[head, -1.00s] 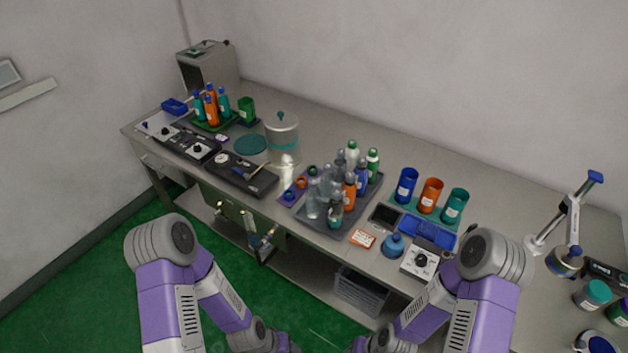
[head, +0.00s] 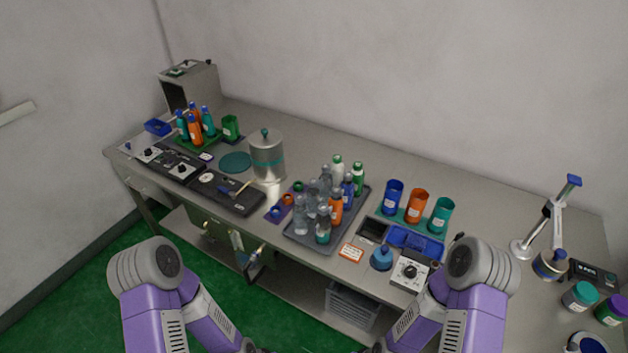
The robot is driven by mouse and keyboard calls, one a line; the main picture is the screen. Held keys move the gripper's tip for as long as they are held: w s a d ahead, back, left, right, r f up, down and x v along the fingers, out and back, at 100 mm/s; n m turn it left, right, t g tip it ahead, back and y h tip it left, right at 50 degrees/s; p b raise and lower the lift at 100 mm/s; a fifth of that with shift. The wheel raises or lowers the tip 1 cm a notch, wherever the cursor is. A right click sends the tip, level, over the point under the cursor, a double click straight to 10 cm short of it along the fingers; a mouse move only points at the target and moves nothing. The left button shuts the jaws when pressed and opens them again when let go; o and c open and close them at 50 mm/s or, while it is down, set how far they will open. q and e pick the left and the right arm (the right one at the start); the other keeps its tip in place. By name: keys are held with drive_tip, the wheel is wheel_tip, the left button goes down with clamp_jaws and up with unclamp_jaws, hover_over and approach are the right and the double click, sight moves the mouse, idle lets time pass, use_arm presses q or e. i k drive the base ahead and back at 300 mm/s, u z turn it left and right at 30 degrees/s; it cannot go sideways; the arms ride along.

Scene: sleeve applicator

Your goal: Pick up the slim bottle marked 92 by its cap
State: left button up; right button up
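Several bottles, clear, white, green, blue and orange, stand close together on a grey tray (head: 303,243) in the middle of the bench. Among them are an orange bottle (head: 336,209) and a blue bottle (head: 347,188). Several slim orange and teal bottles with blue caps, one of them orange (head: 195,132), stand on a green tray (head: 190,148) at the back left. The labels are too small to read, so I cannot tell which bottle is marked 92. Both my arms hang low at the bottom of the picture, apart from the bench; neither gripper shows.
A metal canister (head: 267,158) stands left of the grey tray. Blue, orange and teal cups (head: 416,205) stand right of it. A blue squat bottle (head: 381,258) and a dial box (head: 410,272) sit at the front edge. A jointed stand (head: 556,225) is at the right.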

sight(300, 215)
drive_tip(key=u, duration=1.7)
drive_tip(key=i, duration=0.9)
drive_tip(key=z, duration=1.75)
